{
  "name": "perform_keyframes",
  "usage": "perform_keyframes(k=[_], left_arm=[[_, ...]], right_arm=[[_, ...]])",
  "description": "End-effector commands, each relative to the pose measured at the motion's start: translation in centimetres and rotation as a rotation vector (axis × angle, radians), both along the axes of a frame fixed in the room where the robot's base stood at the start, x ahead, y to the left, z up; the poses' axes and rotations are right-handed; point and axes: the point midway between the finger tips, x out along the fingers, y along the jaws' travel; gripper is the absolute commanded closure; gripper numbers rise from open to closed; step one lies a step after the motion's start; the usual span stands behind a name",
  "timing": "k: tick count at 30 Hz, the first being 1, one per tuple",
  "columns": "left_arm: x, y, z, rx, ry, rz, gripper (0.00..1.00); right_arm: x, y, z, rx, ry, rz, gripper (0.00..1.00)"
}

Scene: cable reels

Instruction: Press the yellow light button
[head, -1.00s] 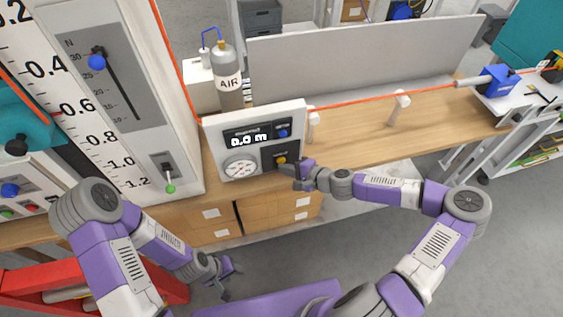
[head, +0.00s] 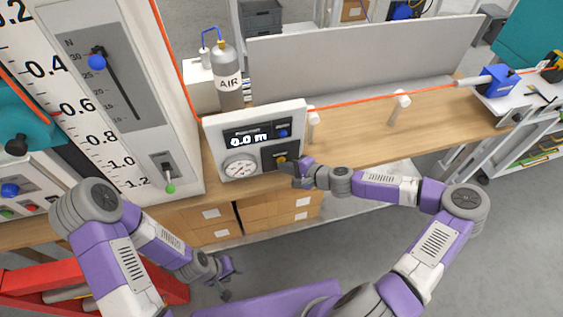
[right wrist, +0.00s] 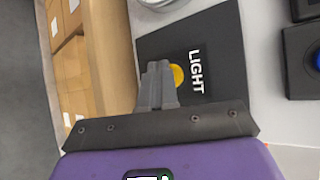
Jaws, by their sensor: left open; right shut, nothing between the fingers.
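The yellow light button (right wrist: 179,76) sits on a black plate marked LIGHT (right wrist: 220,45) on the white panel; in the head view the yellow button (head: 281,159) shows at the panel's lower right. My right gripper (right wrist: 158,68) is shut and empty, its fingertips over the left edge of the button in the right wrist view. I cannot tell whether they touch it. In the head view my right gripper (head: 291,167) is right at the button.
The white panel (head: 215,135) also has a display reading 0.0 m, a blue button (head: 283,133) and a round dial (head: 241,167). An orange cable (head: 370,99) runs to the right above the wooden bench (head: 440,122). A tall scale column (head: 140,100) stands at left.

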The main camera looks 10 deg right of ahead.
Motion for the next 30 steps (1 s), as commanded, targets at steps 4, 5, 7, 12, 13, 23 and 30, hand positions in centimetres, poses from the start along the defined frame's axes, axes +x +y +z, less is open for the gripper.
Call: perform_keyframes(k=[4,5,7,12,13,23,30], left_arm=[[0.0,0.0,0.1,0.0,0.0,0.0,0.57],[0.0,0.0,0.1,0.0,0.0,0.0,0.57],[0.0,0.0,0.1,0.0,0.0,0.0,0.57],[0.0,0.0,0.1,0.0,0.0,0.0,0.57],[0.0,0.0,0.1,0.0,0.0,0.0,0.57],[0.0,0.0,0.4,0.0,0.0,0.0,0.57],[0.0,0.0,0.7,0.0,0.0,0.0,0.57]], right_arm=[[-0.5,-0.1,0.0,0.0,-0.001,-0.002,1.0],[-0.6,-0.1,0.0,0.0,-0.001,-0.002,1.0],[-0.7,-0.1,0.0,0.0,-0.001,-0.002,1.0],[-0.7,-0.1,0.0,0.0,-0.001,-0.001,1.0],[-0.8,-0.1,0.0,0.0,-0.001,-0.001,1.0],[-3.4,-0.2,0.0,0.002,0.002,-0.002,1.0],[-5.8,-0.3,0.0,0.002,0.002,-0.002,1.0]])
